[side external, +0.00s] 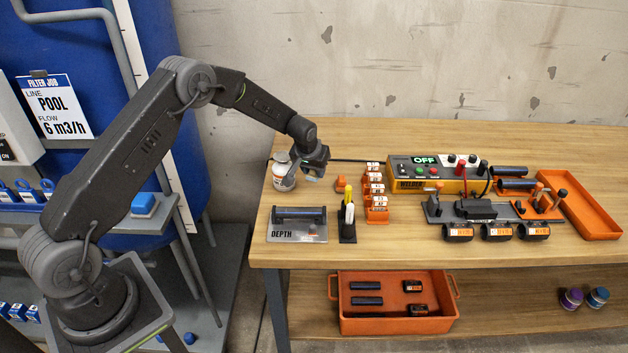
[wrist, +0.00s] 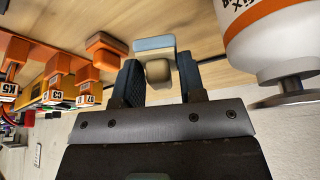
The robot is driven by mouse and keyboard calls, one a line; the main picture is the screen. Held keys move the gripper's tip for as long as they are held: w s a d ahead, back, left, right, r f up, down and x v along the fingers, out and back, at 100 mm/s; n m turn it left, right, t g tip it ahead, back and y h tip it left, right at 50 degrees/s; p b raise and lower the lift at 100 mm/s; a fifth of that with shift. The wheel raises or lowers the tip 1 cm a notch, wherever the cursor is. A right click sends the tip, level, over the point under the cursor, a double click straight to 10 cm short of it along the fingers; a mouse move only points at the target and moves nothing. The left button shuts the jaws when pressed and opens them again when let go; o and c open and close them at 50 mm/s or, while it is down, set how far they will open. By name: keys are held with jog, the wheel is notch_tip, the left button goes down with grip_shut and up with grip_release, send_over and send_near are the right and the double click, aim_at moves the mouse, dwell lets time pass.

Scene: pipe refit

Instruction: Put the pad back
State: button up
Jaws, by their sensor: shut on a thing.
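My gripper (wrist: 159,78) is shut on a small block-shaped pad (wrist: 154,45), with a pale blue and whitish body and a beige grip part between the fingers. In the side view my gripper (side external: 313,172) is low over the back left of the bench, beside a white bottle. The held pad shows there only as a small pale patch (side external: 311,179). Whether it touches the bench is hard to tell. A small orange block (wrist: 108,50) lies on the bench close by; it also shows in the side view (side external: 313,184).
The white bottle with an orange band (side external: 284,172) stands close to my gripper. A row of orange tagged holders (side external: 376,200) stands to the right, and a depth gauge plate (side external: 297,233) lies in front. The welder box (side external: 432,174) and an orange tray (side external: 588,207) are farther right.

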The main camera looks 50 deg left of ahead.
aim_at(312, 175)
jog(key=shift+f, duration=1.95)
jog(key=shift+f, duration=0.1)
jog(key=o, duration=0.8)
jog(key=shift+o, duration=0.2)
